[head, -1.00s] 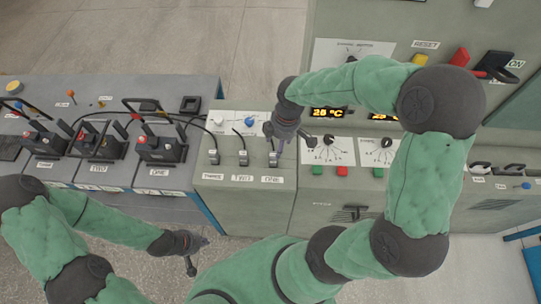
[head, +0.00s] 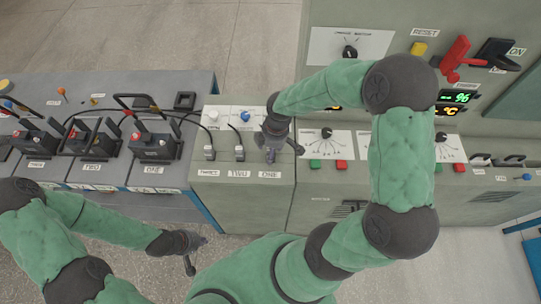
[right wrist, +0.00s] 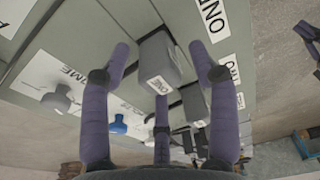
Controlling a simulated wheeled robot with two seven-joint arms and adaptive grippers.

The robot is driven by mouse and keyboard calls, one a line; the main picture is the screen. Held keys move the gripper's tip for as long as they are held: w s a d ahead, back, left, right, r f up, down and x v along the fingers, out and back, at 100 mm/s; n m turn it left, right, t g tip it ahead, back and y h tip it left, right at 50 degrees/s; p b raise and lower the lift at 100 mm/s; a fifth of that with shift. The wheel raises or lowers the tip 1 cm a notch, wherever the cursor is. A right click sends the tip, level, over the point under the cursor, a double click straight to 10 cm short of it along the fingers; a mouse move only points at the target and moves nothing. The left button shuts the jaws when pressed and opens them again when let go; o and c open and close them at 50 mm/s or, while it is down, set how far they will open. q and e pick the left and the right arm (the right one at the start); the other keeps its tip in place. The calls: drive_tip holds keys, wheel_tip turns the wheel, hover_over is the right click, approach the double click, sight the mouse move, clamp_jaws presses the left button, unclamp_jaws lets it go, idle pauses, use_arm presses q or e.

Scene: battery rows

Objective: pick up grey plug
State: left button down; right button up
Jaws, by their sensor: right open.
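A grey plug (right wrist: 162,62), a small block with a white label on its face, stands between the spread fingers of my right gripper (right wrist: 160,55) in the right wrist view. The fingers lie on either side of it, with a gap visible. In the head view my right gripper (head: 277,145) hangs over the socket spot marked ONE and hides that plug. Two more grey plugs stand at the spots marked TWO (head: 240,153) and THREE (head: 209,153). My left gripper (head: 190,262) is over the floor at lower left, away from the plugs; its fingers are too small to judge.
A white knob (head: 213,115) and a blue knob (head: 245,116) sit behind the plugs. Black cables run left to the battery units (head: 153,146) on the grey bench. Buttons, dials and a red lever (head: 456,56) are on the panel to the right.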

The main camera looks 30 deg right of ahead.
clamp_jaws()
drive_tip(key=shift+r, duration=0.1)
